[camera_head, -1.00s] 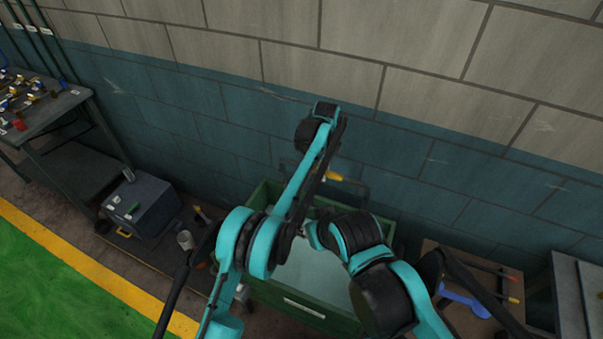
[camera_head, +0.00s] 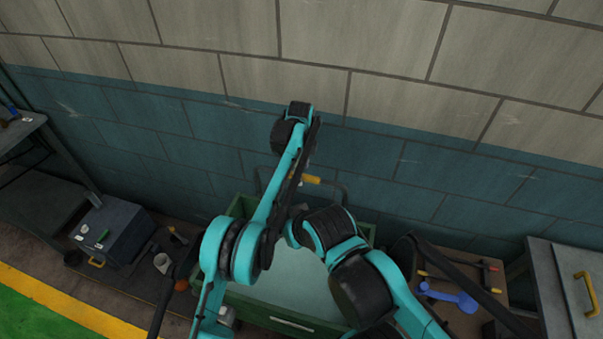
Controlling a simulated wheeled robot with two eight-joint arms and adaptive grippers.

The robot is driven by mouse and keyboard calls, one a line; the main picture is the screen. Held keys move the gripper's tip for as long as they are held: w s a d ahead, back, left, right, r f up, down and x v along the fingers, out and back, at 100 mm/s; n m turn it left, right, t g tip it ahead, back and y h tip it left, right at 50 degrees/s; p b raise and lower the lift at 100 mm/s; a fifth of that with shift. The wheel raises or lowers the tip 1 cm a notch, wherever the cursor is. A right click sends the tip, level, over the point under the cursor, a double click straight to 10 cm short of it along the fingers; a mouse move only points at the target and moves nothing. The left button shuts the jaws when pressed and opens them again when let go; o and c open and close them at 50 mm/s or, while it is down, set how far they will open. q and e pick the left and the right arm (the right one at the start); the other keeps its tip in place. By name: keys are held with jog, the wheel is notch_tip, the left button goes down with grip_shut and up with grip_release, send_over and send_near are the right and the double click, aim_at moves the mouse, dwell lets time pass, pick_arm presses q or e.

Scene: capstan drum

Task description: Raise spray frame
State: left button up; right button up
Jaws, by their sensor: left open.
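A green tank (camera_head: 290,323) with a pale flat surface inside stands against the wall at the centre, partly covered by my arms. Behind it, a thin dark tubular frame (camera_head: 345,192) with a yellow grip (camera_head: 311,180) shows past my left forearm. I cannot tell whether this is the spray frame. My left arm rises over the tank's left part, and its far end is near the frame. My left gripper (camera_head: 308,162) is open, mostly hidden along the forearm, with no object visible in it. My right arm bends in over the tank's right side; its gripper is hidden.
A grey box (camera_head: 112,232) and a white cup (camera_head: 162,262) stand at the left. At the right are a wooden surface with a blue tool (camera_head: 449,296) and a grey cabinet (camera_head: 562,300) with a yellow handle. The block wall closes off the back.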

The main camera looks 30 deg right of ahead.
pick_arm(q)
jog(key=shift+w, duration=0.35)
jog(key=shift+s, duration=0.1)
dwell(0.4)
notch_tip(320, 180, up, 12)
jog(key=shift+s+a, duration=0.25)
jog(key=shift+s, duration=0.2)
jog(key=shift+f, duration=0.15)
dwell(0.4)
